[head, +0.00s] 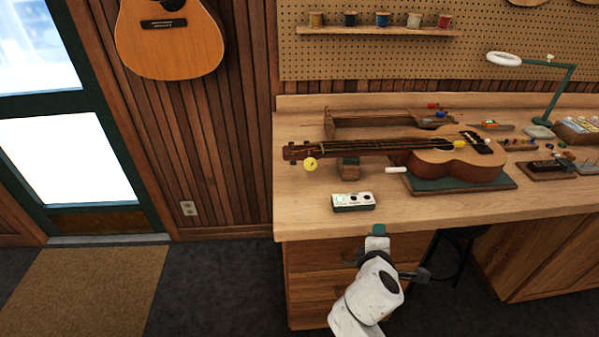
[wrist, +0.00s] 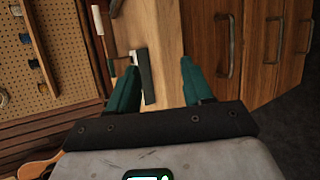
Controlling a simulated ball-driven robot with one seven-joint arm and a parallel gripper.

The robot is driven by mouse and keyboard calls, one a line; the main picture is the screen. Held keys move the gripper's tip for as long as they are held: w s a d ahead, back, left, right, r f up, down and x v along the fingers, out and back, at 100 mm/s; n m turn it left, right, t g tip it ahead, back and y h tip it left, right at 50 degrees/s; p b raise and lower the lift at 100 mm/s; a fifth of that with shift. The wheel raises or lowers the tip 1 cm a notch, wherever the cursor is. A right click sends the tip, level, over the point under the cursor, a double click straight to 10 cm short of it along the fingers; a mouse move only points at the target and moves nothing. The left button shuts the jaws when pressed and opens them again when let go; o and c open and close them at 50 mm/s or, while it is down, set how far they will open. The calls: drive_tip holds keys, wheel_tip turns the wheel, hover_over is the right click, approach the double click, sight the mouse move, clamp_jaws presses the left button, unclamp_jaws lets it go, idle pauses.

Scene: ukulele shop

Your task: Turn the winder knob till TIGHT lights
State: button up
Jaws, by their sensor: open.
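The ukulele (head: 445,157) lies on its back on the bench, its body on a dark green mat and its neck pointing left on a wooden rest. A round yellow winder knob (head: 310,163) sits at the headstock's near side. A small pale box (head: 353,208) with a greenish panel and dark round spots stands on the bench in front; I cannot read its lettering. My gripper (head: 378,231) is at the bench's front edge, below and right of the box, well apart from the knob. In the wrist view its teal fingers (wrist: 158,66) are spread and empty.
The bench top (head: 300,222) is bare at its near left. A white stick (head: 396,169) lies between box and mat. A wooden tray (head: 385,131) stands behind the neck. A lamp (head: 563,90) and small racks stand right. Drawers (head: 312,260) are below the bench, beside my arm.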

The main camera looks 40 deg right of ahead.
drive_tip(key=w+r+n+t+h, duration=0.2)
drive_tip(key=w+r+n+t, duration=0.2)
drive_tip(key=w+n, duration=0.4)
drive_tip(key=n+t+y, duration=0.3)
drive_tip(key=n+t, duration=0.1)
drive_tip(key=n, duration=0.9)
approach(311, 167)
drive_tip(key=shift+s+a+r+b, duration=0.15)
drive_tip(key=shift+s+b, duration=0.15)
drive_tip(key=shift+s, duration=0.9)
drive_tip(key=shift+w+f+n+t+y, duration=0.2)
drive_tip(key=shift+w+n+t+y, duration=0.1)
drive_tip(key=shift+n, duration=0.1)
drive_tip(key=b+x, duration=0.2)
drive_tip(key=x, duration=0.8)
drive_tip(key=shift+w+b, duration=0.3)
drive_tip(key=shift+w, duration=0.1)
drive_tip(key=shift+c, duration=0.2)
drive_tip(key=c, duration=0.7)
